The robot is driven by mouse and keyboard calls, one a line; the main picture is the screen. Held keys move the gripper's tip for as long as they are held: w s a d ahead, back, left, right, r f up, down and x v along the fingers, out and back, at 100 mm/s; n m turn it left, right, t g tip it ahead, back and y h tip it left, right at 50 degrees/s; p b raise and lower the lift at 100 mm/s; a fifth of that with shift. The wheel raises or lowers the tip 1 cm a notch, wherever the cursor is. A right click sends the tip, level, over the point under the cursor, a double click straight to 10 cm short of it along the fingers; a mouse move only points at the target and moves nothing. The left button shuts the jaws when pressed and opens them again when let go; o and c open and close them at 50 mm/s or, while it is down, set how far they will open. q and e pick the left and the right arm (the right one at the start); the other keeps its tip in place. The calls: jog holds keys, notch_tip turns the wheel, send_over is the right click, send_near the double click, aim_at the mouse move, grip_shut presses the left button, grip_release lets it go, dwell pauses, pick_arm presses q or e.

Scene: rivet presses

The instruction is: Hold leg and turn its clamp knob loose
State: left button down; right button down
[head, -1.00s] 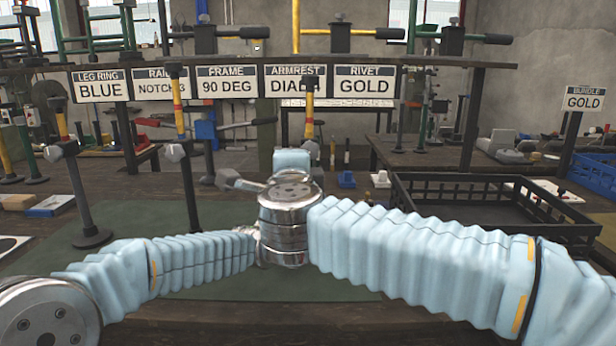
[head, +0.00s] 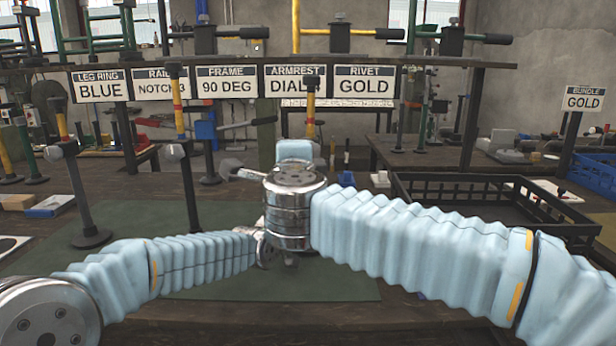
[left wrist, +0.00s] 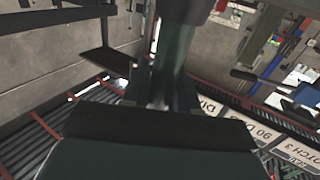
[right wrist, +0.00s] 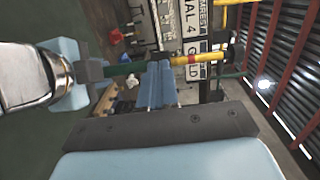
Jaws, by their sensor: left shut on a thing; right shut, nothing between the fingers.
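A leg (head: 310,103) with a yellow, red-banded upper tube stands behind my wrists in the head view. In the right wrist view the leg (right wrist: 190,59) lies across the picture, dark green then yellow. My left gripper (right wrist: 88,69) is shut on its dark green part; in the left wrist view a dark post fills the middle. My right gripper (right wrist: 160,125) is shut and empty, below the leg in its own view. My silver wrist hides both gripper tips in the head view. A grey knob-like piece (head: 230,168) shows left of the wrist; I cannot tell whether it is this leg's clamp knob.
Two more legs (head: 187,185) (head: 75,190) stand at the left, with grey knobs. A black crate (head: 490,205) is at the right. A signboard rack (head: 240,83) spans the back. The green mat (head: 130,240) has free room at the left.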

jog(key=shift+w+a, duration=0.1)
jog(key=shift+w, duration=1.55)
jog(key=shift+d+f, duration=0.1)
jog(key=shift+d, duration=0.1)
pick_arm(q)
jog(key=shift+a, duration=0.15)
pick_arm(e)
jog(key=shift+d+f, duration=0.1)
jog(key=shift+f, duration=0.3)
pick_arm(q)
jog(key=shift+w, duration=0.1)
pick_arm(e)
jog(key=s, duration=0.6)
jog(key=shift+a, duration=0.4)
